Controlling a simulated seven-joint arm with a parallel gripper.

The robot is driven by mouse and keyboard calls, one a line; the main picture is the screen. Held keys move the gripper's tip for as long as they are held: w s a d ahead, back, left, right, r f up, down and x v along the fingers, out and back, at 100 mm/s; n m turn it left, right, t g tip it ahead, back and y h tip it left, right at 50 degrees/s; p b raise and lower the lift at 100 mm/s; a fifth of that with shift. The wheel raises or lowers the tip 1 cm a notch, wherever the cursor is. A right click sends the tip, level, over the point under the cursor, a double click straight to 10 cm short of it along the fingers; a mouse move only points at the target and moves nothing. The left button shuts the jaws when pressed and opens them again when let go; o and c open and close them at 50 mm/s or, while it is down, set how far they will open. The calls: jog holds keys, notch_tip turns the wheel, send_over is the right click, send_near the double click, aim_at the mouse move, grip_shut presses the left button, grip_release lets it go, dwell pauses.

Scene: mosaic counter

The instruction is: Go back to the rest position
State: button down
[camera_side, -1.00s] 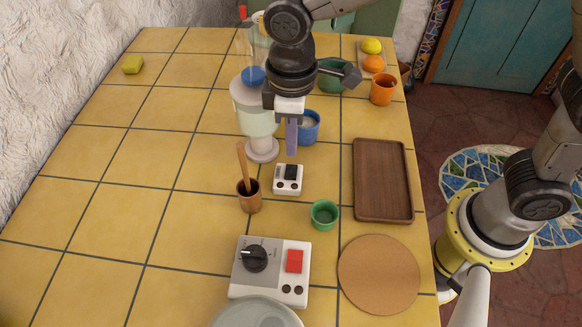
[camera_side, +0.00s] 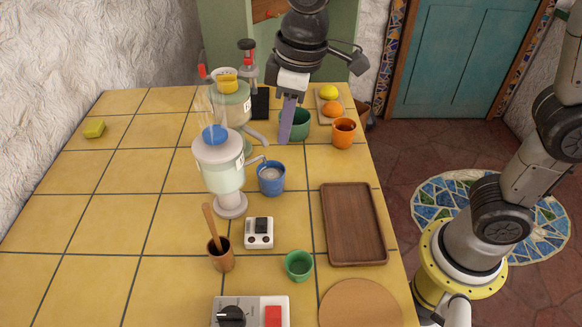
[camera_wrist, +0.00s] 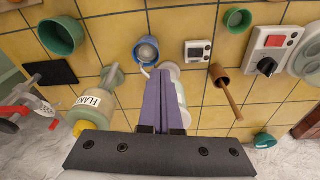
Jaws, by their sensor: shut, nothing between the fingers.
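My gripper (camera_side: 287,120) is shut and empty, its purple fingers pressed together and pointing down. In the side view it hangs above the far right part of the counter, in front of the green bowl (camera_side: 299,124), which it partly covers. In the wrist view the closed fingers (camera_wrist: 158,85) point up the picture, toward the blue cup (camera_wrist: 146,50). The blue cup (camera_side: 271,178) stands on the counter below and left of the fingers in the side view, under a dispenser's spout. Nothing is held.
Two dispensers, one with a blue lid (camera_side: 218,165) and one behind it (camera_side: 232,105), stand left of my gripper. A brown tray (camera_side: 354,225), an orange cup (camera_side: 343,133), a small green cup (camera_side: 299,265) and a wooden utensil cup (camera_side: 221,255) stand around. The left counter is mostly clear.

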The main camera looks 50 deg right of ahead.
jog(key=s+d+r+m+t, duration=0.3)
jog(key=s+d+r+m, duration=0.15)
jog(key=s+d, duration=0.7)
jog(key=s+d+f+m+t, duration=0.1)
jog(key=s+d+f+m, duration=0.1)
jog(key=s+d+f, duration=0.2)
jog(key=shift+s+d+f+h, duration=0.15)
jog(key=shift+s+f+h, duration=0.25)
jog(key=shift+s+f, duration=0.25)
